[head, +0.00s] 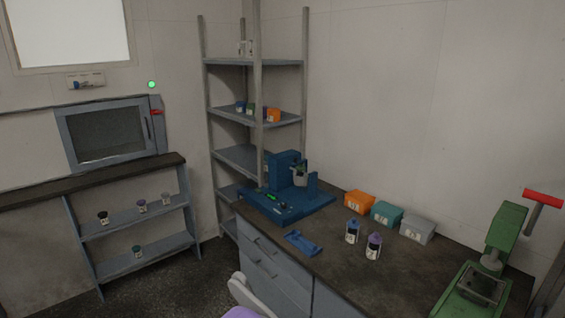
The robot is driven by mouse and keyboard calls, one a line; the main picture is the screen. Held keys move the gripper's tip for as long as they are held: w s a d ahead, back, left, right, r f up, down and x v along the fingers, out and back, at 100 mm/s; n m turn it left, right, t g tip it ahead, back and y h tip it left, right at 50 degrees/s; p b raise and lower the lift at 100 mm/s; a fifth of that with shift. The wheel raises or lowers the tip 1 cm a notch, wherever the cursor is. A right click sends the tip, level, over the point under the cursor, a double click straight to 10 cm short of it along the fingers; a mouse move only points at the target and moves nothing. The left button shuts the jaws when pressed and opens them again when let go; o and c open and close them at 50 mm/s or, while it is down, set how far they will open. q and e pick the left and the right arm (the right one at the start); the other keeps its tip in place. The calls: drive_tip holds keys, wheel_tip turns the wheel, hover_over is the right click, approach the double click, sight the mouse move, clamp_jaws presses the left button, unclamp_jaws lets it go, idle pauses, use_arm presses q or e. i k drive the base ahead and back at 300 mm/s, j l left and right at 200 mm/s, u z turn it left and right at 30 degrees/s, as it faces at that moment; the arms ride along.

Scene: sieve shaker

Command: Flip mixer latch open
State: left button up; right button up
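A blue machine (289,189) that looks like the mixer stands at the far left end of the dark worktop. It has a raised block at the back, a grey cup-like part (300,175) at its right side and a small lit green display on its front panel. The latch is too small to make out, so I cannot tell whether it is open or shut. Neither of my grippers is in view.
Shelves stand behind.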

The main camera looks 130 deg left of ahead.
sight(301, 161)
drive_tip(key=u, duration=4.2)
drive_tip(key=i+j+u, duration=0.1)
drive_tip(key=i+j, duration=0.15)
drive_tip(key=i, duration=0.55)
drive_tip(key=i+j+u, duration=0.15)
drive_tip(key=i, duration=0.7)
drive_tip(key=i+j+u, duration=0.1)
drive_tip(key=i, duration=0.7)
